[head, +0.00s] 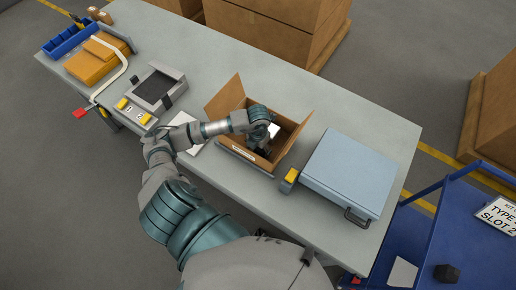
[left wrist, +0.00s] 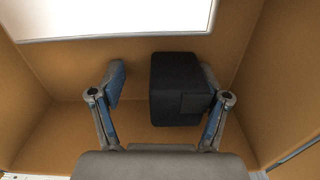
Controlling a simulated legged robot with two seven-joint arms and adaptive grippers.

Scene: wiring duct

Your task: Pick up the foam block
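A black foam block (left wrist: 178,88) sits inside the open cardboard box (head: 238,100). My left gripper (left wrist: 162,85) reaches down into the box with its fingers apart. The block is between the fingers, close to or touching the right finger in the left wrist view. A clear gap separates it from the left finger. In the head view my left gripper (head: 264,140) is over the box and mostly hides its inside. A white sheet or panel (left wrist: 110,14) lies beside the block in the box. My right gripper is not in view.
A pale blue case (head: 348,172) stands right of the box on the grey bench (head: 385,120). A framed device (head: 155,88), orange packages (head: 95,62) and blue bins (head: 68,40) stand to the left. A blue cart (head: 415,240) at lower right holds a dark block (head: 447,273).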

